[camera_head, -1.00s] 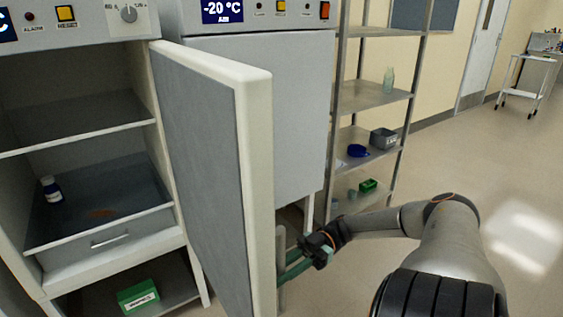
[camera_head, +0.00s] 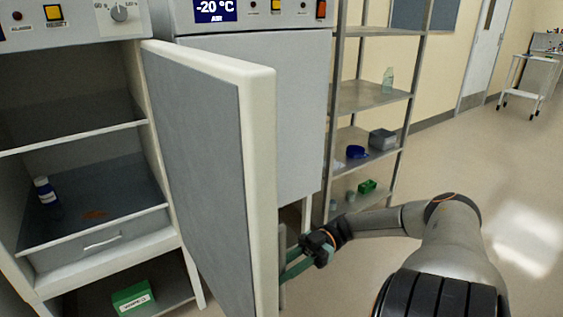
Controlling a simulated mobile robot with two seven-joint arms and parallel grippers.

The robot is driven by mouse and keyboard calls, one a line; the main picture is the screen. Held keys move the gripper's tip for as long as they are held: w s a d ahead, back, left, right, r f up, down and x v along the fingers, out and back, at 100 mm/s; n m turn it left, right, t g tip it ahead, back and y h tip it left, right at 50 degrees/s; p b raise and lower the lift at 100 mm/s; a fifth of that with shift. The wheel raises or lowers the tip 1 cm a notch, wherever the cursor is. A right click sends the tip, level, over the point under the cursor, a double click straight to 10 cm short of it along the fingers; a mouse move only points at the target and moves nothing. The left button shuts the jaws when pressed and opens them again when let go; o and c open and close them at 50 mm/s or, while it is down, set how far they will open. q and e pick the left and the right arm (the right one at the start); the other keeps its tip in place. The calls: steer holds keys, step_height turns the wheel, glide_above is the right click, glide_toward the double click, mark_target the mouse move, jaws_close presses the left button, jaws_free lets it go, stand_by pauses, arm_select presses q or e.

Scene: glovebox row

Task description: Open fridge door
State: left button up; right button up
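The fridge (camera_head: 140,143) on the left stands open, with its shelves showing. Its door (camera_head: 195,165) is swung well out toward me, with the grey inner face and the pale edge in view. My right gripper (camera_head: 293,264) is at the outer side of the door, low by the vertical handle (camera_head: 282,262). Its green fingers reach to the handle, but the door edge hides part of them, so I cannot tell whether they are closed on it. My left gripper is not in view.
A second unit (camera_head: 285,110) reading -20 °C stands right behind the door. A metal shelf rack (camera_head: 372,95) is further right. A small blue-white bottle (camera_head: 45,191) stands inside the fridge. A green box (camera_head: 133,298) lies below. Open floor is at right.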

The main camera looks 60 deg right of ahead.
steer(key=o, duration=0.4)
steer(key=shift+d, duration=0.1)
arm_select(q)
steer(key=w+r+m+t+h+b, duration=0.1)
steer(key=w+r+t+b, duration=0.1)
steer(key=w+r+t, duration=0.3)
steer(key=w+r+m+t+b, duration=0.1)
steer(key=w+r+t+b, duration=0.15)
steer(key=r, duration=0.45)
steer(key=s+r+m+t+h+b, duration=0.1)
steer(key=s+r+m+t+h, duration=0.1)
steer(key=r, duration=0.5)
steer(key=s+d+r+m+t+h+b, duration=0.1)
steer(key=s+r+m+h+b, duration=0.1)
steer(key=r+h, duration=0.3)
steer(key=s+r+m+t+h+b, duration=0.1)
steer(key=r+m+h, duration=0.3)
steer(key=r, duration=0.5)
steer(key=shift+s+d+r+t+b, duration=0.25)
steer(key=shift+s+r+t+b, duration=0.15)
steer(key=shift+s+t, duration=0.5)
arm_select(e)
steer(key=shift+v, duration=6.15)
